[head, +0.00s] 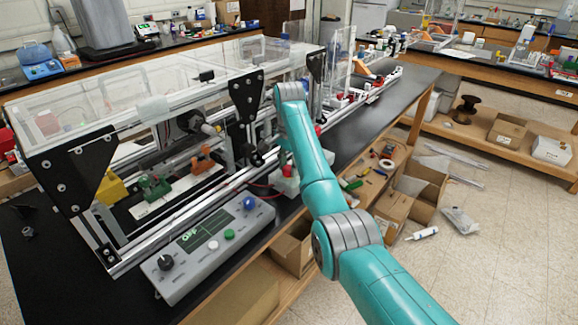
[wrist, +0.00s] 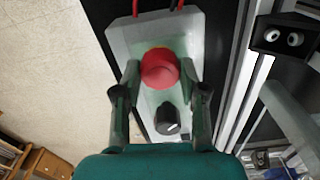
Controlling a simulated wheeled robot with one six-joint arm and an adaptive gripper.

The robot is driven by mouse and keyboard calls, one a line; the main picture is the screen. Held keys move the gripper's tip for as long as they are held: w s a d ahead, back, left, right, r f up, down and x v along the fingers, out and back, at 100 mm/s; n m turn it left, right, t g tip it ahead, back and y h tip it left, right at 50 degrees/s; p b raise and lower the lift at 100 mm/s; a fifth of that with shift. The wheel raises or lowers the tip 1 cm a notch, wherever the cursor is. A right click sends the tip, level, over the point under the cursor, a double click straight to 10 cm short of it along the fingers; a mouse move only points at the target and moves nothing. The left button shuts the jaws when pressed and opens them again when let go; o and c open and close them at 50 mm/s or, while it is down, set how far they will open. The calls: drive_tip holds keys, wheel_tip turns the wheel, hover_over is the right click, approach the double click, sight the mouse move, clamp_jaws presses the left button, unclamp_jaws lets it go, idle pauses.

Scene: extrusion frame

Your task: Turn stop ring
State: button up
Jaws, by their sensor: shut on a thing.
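A red mushroom-shaped stop button (wrist: 160,70) sits on a light grey box (wrist: 125,38) in the wrist view. A thin yellowish edge shows around the far side of the red cap. My gripper (wrist: 159,78) has one finger on each side of the cap and is shut on it. A black knob (wrist: 168,118) with a white mark sits on the same box, between the fingers and nearer the palm. In the head view the box (head: 288,188) is partly hidden by my teal arm, and the fingers are hard to make out.
A grey control panel (head: 205,250) with a display, a black dial, and several buttons lies left of the box. The aluminium extrusion frame (head: 185,215) runs alongside, with black corner plates (head: 75,175). Red cables (wrist: 180,5) leave the box's far end.

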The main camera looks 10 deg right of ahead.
drive_tip(key=o, duration=1.1)
drive_tip(key=shift+o, duration=0.2)
drive_tip(key=shift+n, duration=0.3)
